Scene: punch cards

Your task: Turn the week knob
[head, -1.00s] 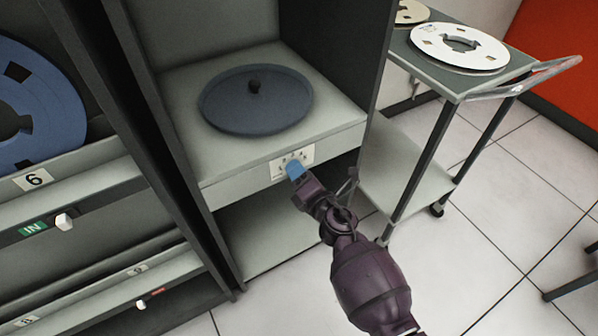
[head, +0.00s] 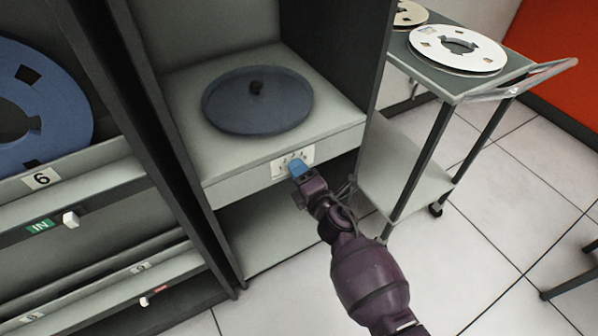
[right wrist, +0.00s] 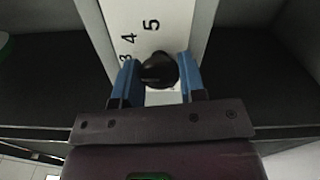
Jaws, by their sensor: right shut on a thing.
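The week knob (right wrist: 158,70) is a small dark knob on a white plate with black numbers, of which 3, 4 and 5 show in the right wrist view. In the head view the white plate (head: 307,155) sits on the front edge of the grey shelf, and the knob is hidden behind my fingers. My right gripper (head: 299,168) is at the plate. In the right wrist view its two blue fingers (right wrist: 158,80) stand on either side of the knob, shut on it. My left gripper is not in view.
A dark blue round disc (head: 257,101) with a black knob lies on the shelf (head: 335,112) above. A cart (head: 450,88) with pale reels (head: 458,48) stands at the right. A rack with a blue reel (head: 60,110) is at the left. Open tiled floor lies at the lower right.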

